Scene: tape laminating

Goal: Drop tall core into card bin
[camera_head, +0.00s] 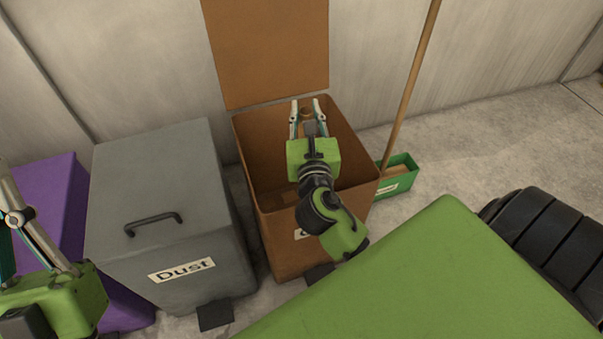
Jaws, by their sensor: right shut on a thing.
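The brown card bin (258,209) stands open in the middle of the view, its lid (268,50) raised against the wall. Its front label is mostly hidden behind my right arm. My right gripper (307,108) is over the bin's opening, pointing toward its back side. It is shut on the tall core (306,113), a small brown piece between the fingertips, mostly hidden by the gripper. My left gripper (17,217) is at the left edge, partly cut off, away from the bin. Whether it is open is unclear.
A closed grey bin labelled Dust (160,190) stands left of the brown bin, with a purple bin (52,195) beyond it. A wooden pole (408,85) leans at the right, by a small green box (400,181).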

